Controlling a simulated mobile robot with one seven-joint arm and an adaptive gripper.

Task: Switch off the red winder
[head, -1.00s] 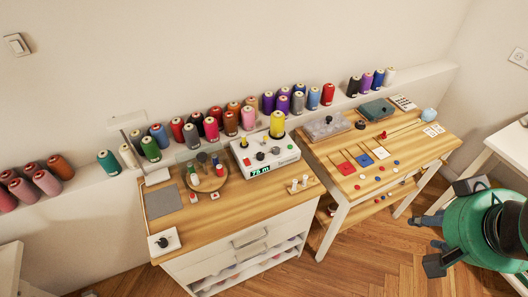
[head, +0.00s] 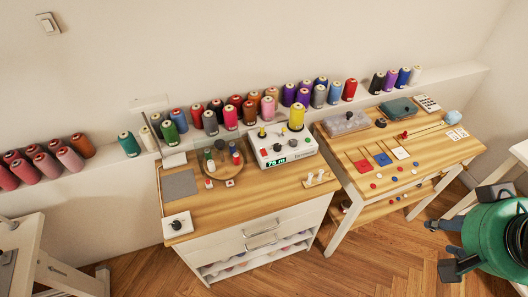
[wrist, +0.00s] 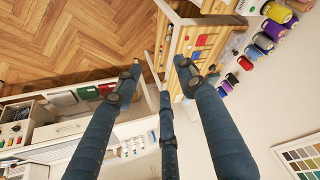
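A white box-like machine (head: 268,160) with a small green lit display, knobs and a yellow cone (head: 296,118) stands at the back right of the left wooden table. A round wooden board (head: 218,170) left of it carries several small spools, one of them red (head: 236,158). A white pad with a black knob (head: 177,225) sits at this table's front left corner. I cannot tell which part is the red winder or where its switch is. My gripper (wrist: 158,82) has its fingers spread, empty, in the wrist view.
The left table (head: 250,206) has bare wood at its front. A second table (head: 345,150) on the right holds coloured squares, buttons and boxes. Thread cones line the wall ledge. Another white table (head: 38,250) shows at lower left. Open parquet floor (head: 345,275) lies in front.

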